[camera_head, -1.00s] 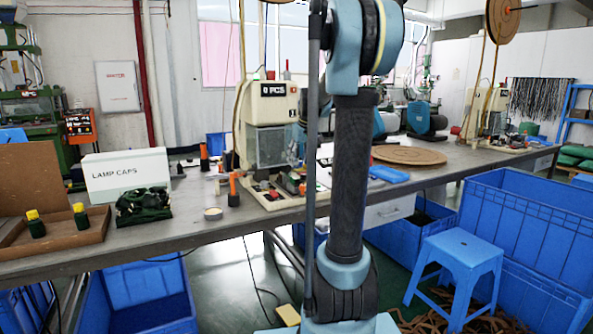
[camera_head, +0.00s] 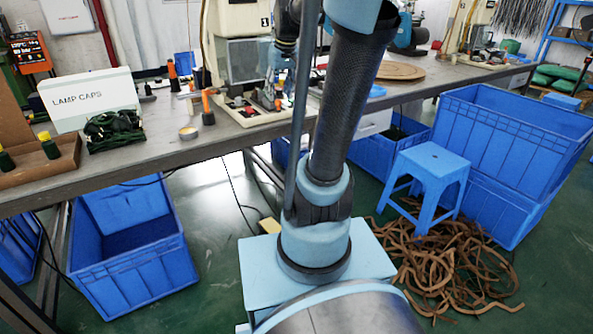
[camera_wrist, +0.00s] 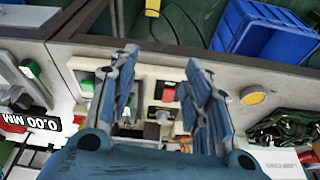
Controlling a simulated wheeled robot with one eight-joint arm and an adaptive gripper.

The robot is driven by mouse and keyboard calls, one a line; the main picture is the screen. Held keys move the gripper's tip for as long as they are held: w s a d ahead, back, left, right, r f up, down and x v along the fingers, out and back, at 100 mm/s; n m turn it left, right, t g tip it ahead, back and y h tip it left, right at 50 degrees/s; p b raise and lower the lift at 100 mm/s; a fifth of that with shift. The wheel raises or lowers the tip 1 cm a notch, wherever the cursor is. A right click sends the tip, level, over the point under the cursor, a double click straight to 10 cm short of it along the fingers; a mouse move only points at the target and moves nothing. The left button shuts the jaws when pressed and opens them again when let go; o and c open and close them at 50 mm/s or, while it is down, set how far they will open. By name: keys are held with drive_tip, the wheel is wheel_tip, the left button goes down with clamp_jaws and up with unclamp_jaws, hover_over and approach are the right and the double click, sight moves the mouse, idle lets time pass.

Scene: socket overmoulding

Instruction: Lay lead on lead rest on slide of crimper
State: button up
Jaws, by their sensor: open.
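The crimper (camera_head: 240,45) is a cream bench machine with a clear guard, near the middle of the bench in the head view. Its cream base plate (camera_wrist: 147,74) shows below my gripper in the wrist view, with small green, red and black parts. My gripper (camera_wrist: 160,68) is open, with its two blue-grey fingers spread above this base and nothing visible between them. In the head view my arm hides much of the gripper and the crimper's right side. I cannot make out a lead, and cannot tell the lead rest or slide apart from the other small parts.
Left on the bench (camera_head: 215,137) are a lamp caps box (camera_head: 95,95), dark green caps (camera_head: 113,130) and a brown tray (camera_head: 70,160). An orange-handled tool (camera_head: 207,105) stands by the crimper. Blue crates (camera_head: 130,290) and a blue stool (camera_head: 432,160) are on the floor.

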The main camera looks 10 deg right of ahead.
drive_tip(key=s+f+m, duration=0.1)
drive_tip(key=s+f, duration=0.7)
drive_tip(key=s, duration=0.4)
drive_tip(key=s+f+m+g+h, duration=0.1)
drive_tip(key=s+f, duration=0.8)
drive_tip(key=s, duration=0.2)
drive_tip(key=shift+s+f, duration=0.25)
drive_tip(key=shift+s, duration=0.1)
drive_tip(key=shift+d, duration=0.1)
